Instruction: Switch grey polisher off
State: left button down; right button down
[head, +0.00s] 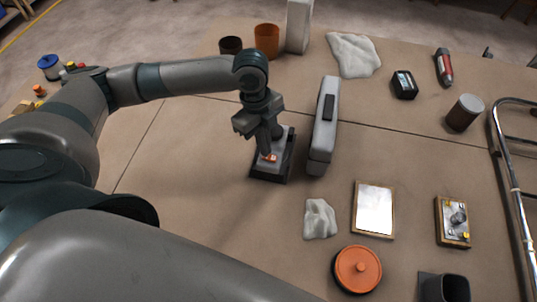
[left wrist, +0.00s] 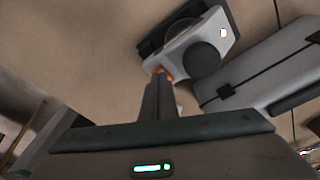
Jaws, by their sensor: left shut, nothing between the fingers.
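The grey polisher (head: 288,150) stands on a dark base on the bench, left of a long grey case. An orange switch (head: 271,158) shows at its near end. In the left wrist view the polisher (left wrist: 190,45) has a dark round knob and a small pale bright spot, and orange shows at the fingertips. My left gripper (head: 266,151) is shut and empty, pointing down at the orange switch. Its fingertips (left wrist: 160,76) partly hide the switch; I cannot tell whether they touch it or which way it is set. My right gripper is not in view.
The long grey case (head: 323,125) stands close on the right of the polisher. A white cloth (head: 320,219), a framed pale panel (head: 374,209) and an orange round lid (head: 357,269) lie nearer. A metal rail (head: 511,180) stands at far right. The bench's left middle is clear.

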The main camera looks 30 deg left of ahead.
pick_arm(q)
jog(key=shift+f, duration=0.65)
dwell(0.4)
jog(key=shift+r, duration=0.1)
notch_tip(320, 180, up, 7)
jog(key=p, duration=0.7)
jog(key=shift+p, duration=0.4)
dwell(0.7)
